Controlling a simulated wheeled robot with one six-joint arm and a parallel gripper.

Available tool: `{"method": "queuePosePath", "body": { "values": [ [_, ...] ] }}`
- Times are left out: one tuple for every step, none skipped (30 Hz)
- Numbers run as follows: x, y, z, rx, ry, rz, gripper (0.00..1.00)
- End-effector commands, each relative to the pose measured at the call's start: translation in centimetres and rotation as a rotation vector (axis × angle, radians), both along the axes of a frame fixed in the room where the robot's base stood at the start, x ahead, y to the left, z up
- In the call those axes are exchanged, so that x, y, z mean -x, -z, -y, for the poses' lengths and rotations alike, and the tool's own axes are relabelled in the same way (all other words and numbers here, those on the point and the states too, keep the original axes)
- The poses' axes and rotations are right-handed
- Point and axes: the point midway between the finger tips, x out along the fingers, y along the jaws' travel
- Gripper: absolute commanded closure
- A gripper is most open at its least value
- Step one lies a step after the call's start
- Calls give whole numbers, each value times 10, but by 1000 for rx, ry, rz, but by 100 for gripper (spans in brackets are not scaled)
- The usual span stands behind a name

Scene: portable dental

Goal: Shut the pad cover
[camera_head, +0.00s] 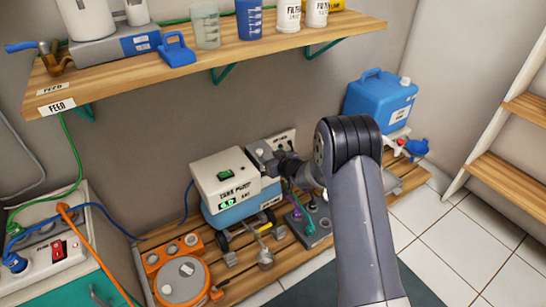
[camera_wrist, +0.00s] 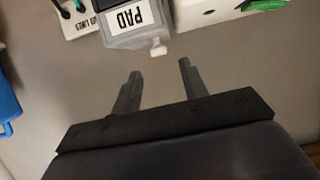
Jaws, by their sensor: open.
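The pad cover (camera_wrist: 112,40) is a clear grey, box-like piece at the top of the wrist view. It carries a white label reading PAD (camera_wrist: 127,16), upside down in the picture, and a small white tab (camera_wrist: 158,50) at its lower edge. The top of the cover is cut off by the frame, so its hinge and how far it stands open cannot be told. My gripper (camera_wrist: 158,68) is open and empty, its two dark fingers apart just below the tab in the picture, with no clear contact. In the head view my arm and wrist hide the pad area.
A white and blue tank pump (camera_head: 238,190) stands left of my wrist on a slatted wooden bench (camera_head: 240,285). A wooden shelf (camera_head: 180,78) with jugs and bottles hangs above. A blue jerrycan (camera_head: 380,98) stands at right. A green-marked white unit (camera_wrist: 215,10) is beside the cover.

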Motion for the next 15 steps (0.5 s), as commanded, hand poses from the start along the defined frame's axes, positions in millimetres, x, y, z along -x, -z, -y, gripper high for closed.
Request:
{"method": "queuePosePath", "body": {
  "values": [
    [4, -4, 4, 1, 1, -1, 59],
    [6, -5, 5, 1, 1, -1, 59],
    [9, -6, 7, 1, 1, -1, 59],
    [10, -6, 8, 1, 0, -1, 59],
    [12, -7, 9, 1, 0, -1, 59],
    [13, -7, 10, 0, 1, 0, 59],
    [13, -7, 10, 1, 1, 1, 59],
    [14, -8, 11, 1, 1, 1, 59],
    [14, -7, 11, 1, 1, 1, 59],
    [14, -7, 11, 1, 1, 1, 59],
    [15, -7, 11, 1, 1, 1, 59],
    [14, -7, 11, 1, 1, 1, 59],
    [14, -7, 11, 1, 0, 1, 59],
    [14, -7, 11, 1, 0, 1, 59],
    [14, -7, 11, 1, 0, 1, 59]
  ]
}}
